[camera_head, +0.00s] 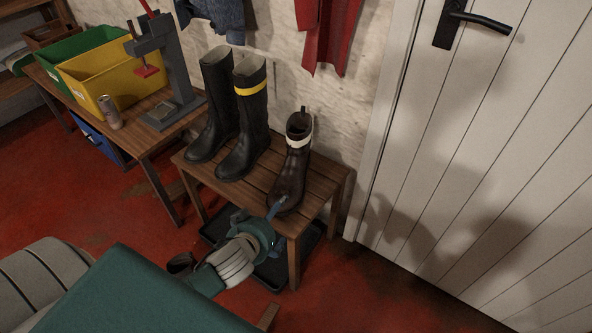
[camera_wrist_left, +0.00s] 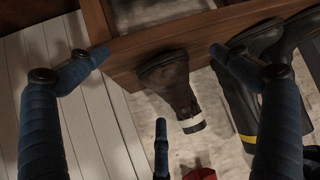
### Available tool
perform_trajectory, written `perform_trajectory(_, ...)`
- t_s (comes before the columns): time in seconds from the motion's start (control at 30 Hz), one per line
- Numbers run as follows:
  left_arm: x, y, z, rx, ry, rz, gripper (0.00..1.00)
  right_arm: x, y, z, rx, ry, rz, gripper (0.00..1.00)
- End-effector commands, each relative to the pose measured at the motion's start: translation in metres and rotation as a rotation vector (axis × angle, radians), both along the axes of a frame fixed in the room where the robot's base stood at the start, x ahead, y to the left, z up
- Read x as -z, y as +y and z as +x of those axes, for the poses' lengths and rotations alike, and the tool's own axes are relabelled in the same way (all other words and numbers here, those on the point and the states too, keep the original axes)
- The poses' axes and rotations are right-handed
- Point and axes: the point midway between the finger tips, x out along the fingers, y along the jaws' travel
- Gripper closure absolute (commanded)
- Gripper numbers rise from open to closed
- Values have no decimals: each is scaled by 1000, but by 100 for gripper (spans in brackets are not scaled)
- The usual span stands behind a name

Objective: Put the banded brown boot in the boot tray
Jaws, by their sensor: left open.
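The banded brown boot (camera_head: 291,172) stands upright on the wooden bench (camera_head: 232,194), near its right end, with a white band round its shaft. It also shows upside down in the left wrist view (camera_wrist_left: 168,78). My left gripper (camera_head: 277,209) is open at the front edge of the bench, by the toe of the boot. In the left wrist view its spread fingers (camera_wrist_left: 158,66) frame the boot, and nothing is held. I cannot tell whether a finger touches the toe. A black tray (camera_head: 311,240) lies on the floor under the bench, partly hidden by the bench and my gripper. My right gripper is not in view.
Two black boots stand left of the brown one, one plain (camera_head: 216,105) and one yellow-banded (camera_head: 249,119). A workbench (camera_head: 150,138) at left holds bins, a can (camera_head: 110,112) and a grey press (camera_head: 165,65). A white door (camera_head: 470,150) is at right. Red floor is clear at lower right.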

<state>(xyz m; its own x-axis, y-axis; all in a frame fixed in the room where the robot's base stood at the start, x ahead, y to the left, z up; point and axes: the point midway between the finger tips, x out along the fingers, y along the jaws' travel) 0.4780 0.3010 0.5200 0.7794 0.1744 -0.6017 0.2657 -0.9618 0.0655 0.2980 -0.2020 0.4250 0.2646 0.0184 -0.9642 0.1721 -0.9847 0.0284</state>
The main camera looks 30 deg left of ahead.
Motion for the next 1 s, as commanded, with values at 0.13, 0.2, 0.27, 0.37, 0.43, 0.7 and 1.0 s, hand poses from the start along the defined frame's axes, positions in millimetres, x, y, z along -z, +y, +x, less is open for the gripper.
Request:
perform_trajectory(0.13,-34,11,44,-1,-194,-82,0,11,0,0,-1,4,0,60)
perform_trajectory(0.2,-45,11,56,11,-253,-121,0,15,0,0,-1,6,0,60)
perform_trajectory(0.27,-52,11,64,20,-285,-149,0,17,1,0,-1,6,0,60)
perform_trajectory(0.37,-58,10,71,32,-316,-181,0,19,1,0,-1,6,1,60)
perform_trajectory(0.43,-58,10,77,35,-325,-190,0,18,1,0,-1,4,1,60)
perform_trajectory(0.7,-45,12,113,34,-326,-193,0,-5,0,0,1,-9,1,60)
perform_trajectory(1.0,-38,15,134,33,-326,-192,0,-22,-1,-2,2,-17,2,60)
